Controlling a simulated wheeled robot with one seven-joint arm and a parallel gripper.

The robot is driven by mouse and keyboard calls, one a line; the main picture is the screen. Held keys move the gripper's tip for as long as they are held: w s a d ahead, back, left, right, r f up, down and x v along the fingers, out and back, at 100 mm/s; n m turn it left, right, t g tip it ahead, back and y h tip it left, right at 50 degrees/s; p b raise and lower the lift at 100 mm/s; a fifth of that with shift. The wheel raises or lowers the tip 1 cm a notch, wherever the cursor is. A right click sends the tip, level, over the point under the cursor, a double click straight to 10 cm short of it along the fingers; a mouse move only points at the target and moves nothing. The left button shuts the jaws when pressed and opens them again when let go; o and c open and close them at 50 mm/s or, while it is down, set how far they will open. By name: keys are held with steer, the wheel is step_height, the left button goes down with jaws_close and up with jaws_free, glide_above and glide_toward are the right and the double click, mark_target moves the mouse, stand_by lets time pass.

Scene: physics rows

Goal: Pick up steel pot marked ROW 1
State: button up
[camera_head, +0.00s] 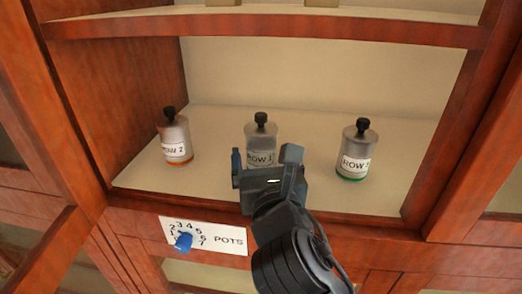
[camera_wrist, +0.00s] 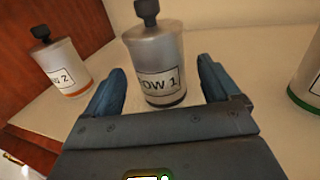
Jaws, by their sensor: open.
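The steel pot marked ROW 1 (camera_head: 261,135) stands upright in the middle of the cabinet shelf. It is a grey cylinder with a black knob and a white label. In the wrist view the same pot (camera_wrist: 157,62) stands ahead, between the lines of the two fingers. My gripper (camera_head: 268,160) is open and empty, in front of this pot at the shelf's front. In the wrist view its blue fingers (camera_wrist: 161,85) point toward the pot, one on each side. I cannot tell whether they touch it. In the head view the gripper hides the pot's lower part.
The ROW 2 pot (camera_head: 175,138) with an orange base stands to the left. Another ROW pot (camera_head: 355,152) with a green base stands to the right. An upper shelf (camera_head: 270,28) runs above. A dial plate marked POTS (camera_head: 205,236) is below the shelf edge.

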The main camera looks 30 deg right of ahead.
steer(key=x, duration=0.5)
steer(key=shift+w+p, duration=0.1)
steer(key=shift+p, duration=0.25)
steer(key=shift+c, duration=0.2)
steer(key=c, duration=1.2)
